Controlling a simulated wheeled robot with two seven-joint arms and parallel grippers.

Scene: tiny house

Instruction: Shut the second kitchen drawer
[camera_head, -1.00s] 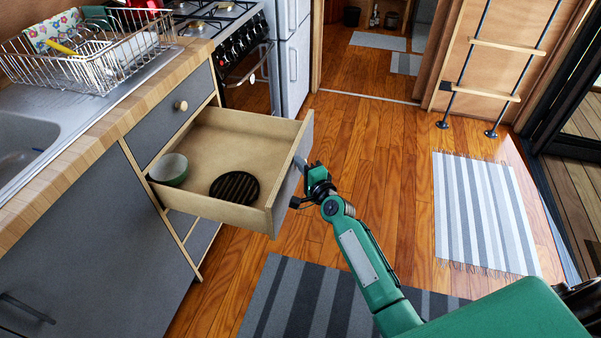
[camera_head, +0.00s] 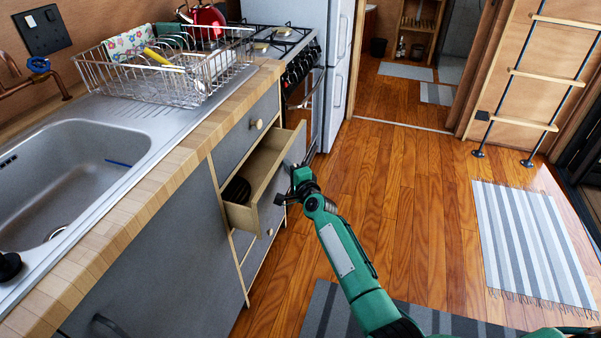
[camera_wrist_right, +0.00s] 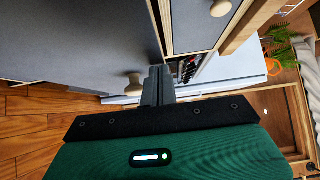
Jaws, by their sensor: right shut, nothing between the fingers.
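The second kitchen drawer (camera_head: 262,178) sticks partly out of the grey cabinet, below the closed top drawer (camera_head: 246,138). A dark round ridged item (camera_head: 237,190) lies inside it, partly hidden under the counter. My right gripper (camera_head: 296,190) is shut and empty at the outer face of the drawer front, seemingly touching it. In the right wrist view my shut fingers (camera_wrist_right: 157,84) point at the grey drawer front (camera_wrist_right: 80,40), beside a round wooden knob (camera_wrist_right: 133,84). My left gripper is not in view.
A sink (camera_head: 70,170) and a wire dish rack (camera_head: 165,72) are on the wooden counter. The stove (camera_head: 300,85) and fridge (camera_head: 335,60) stand beyond the drawers. The wooden floor (camera_head: 400,190) to the right is open, with striped rugs (camera_head: 525,240).

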